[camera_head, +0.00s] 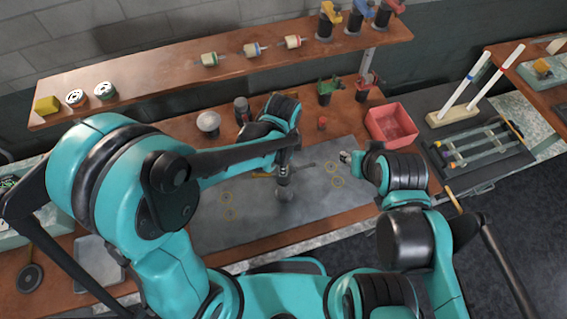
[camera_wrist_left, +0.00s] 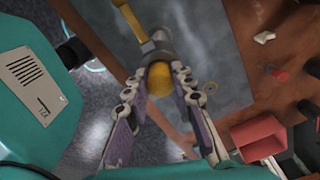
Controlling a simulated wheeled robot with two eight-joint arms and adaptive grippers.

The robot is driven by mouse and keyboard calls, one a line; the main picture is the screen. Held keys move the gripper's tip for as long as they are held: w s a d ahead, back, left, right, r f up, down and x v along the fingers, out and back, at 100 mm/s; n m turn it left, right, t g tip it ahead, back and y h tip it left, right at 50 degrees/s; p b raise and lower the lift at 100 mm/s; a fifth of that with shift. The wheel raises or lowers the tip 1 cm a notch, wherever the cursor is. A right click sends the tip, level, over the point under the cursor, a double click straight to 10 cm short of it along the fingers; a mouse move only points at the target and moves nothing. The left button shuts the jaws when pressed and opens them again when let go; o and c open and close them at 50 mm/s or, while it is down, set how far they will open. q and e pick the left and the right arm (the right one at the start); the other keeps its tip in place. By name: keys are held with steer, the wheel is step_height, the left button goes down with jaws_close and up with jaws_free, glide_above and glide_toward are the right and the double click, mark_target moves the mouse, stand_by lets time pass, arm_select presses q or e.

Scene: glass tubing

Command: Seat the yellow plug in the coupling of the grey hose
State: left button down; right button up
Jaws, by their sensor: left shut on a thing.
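In the left wrist view, my left gripper (camera_wrist_left: 160,76) is shut on the yellow plug (camera_wrist_left: 158,80), which shows as a rounded yellow end between the fingers. A grey cylindrical part (camera_wrist_left: 155,50), possibly the coupling, lies just beyond the plug. I cannot tell whether they touch or how deep the plug sits. In the head view, my left gripper (camera_head: 284,178) points down over the grey mat, and the plug is too small or hidden to make out. The grey hose is not clear. My right gripper (camera_head: 347,157) hovers over the mat's right side; its jaws are unclear.
The grey mat (camera_head: 225,232) carries thin yellow rings. A brass-yellow bar (camera_wrist_left: 138,22) shows beside the grey part. A red bin (camera_head: 391,123) stands behind my right gripper. A shelf (camera_head: 155,90) with fittings runs along the back. A rack with white rods (camera_head: 483,78) stands right.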

arm_select(q)
steer(key=shift+f, duration=0.1)
steer(key=c, duration=1.3)
jaws_free()
steer(key=shift+r, duration=0.55)
step_height(320, 180, up, 11)
steer(key=p, duration=0.2)
steer(key=s+a+r+n+t, duration=0.1)
steer(key=a+n+t, duration=0.1)
steer(key=a+n, duration=0.4)
steer(key=s+a+r+n+t, duration=0.1)
steer(key=s+a+n+t, duration=0.1)
steer(key=a+n, duration=0.4)
steer(key=s+a+r+n+t, duration=0.1)
steer(key=s+a+n+t, duration=0.1)
steer(key=a+n, duration=0.3)
steer(key=shift+s+a+r+n+t, duration=0.1)
steer(key=shift+a+r+n+t, duration=0.25)
steer(key=shift+n+t, duration=0.3)
steer(key=shift+f, duration=0.15)
